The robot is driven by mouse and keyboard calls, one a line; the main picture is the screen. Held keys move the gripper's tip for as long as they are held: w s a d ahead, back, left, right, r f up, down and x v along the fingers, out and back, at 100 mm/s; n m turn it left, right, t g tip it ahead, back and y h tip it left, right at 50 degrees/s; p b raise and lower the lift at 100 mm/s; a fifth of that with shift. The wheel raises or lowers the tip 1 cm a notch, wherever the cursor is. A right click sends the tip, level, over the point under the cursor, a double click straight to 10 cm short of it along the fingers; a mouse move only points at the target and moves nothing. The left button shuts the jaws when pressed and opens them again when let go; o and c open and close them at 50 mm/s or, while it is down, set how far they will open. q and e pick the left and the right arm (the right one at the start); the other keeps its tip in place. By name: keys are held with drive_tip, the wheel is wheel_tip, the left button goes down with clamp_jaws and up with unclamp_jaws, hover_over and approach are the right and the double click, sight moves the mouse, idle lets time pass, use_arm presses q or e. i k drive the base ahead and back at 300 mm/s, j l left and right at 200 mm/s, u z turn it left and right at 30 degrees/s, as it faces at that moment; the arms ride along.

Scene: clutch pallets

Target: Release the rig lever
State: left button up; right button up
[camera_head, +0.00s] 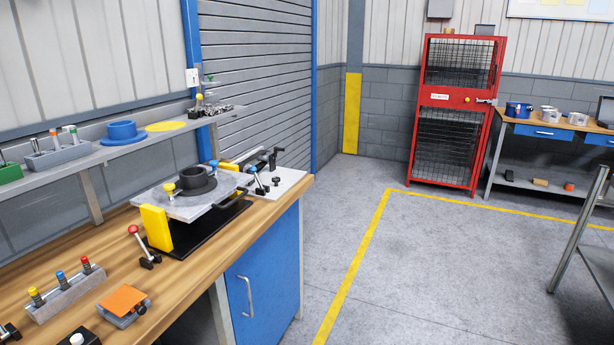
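A rig on the wooden workbench at left has a grey plate (180,207) with a black ring (192,181) on it, a yellow block (156,229) at its front and a black base (207,233). A lever with a red ball (133,229) stands tilted on a small black mount beside the yellow block. Black-knobbed parts (275,182) sit on a white plate behind the rig. I cannot tell for sure which of these is the rig lever, though the red-ball one is closest to the block. Neither of my grippers is in view.
A grey holder (65,293) with colored pegs and an orange-topped block (123,300) lie on the bench's near part. A shelf (88,157) runs above it. A red mesh cabinet (449,140) stands at the back. The floor (420,265) right of the bench is clear.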

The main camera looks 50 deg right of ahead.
sight(253, 170)
drive_tip(key=z, duration=1.15)
drive_tip(key=i+l+z, duration=0.1)
drive_tip(key=i+l, duration=0.25)
drive_tip(key=i+l+z, duration=0.15)
drive_tip(key=i+l, duration=0.2)
drive_tip(key=i, duration=0.25)
drive_tip(key=i+l+z, duration=0.1)
drive_tip(key=i+l, duration=0.15)
drive_tip(key=i, duration=0.25)
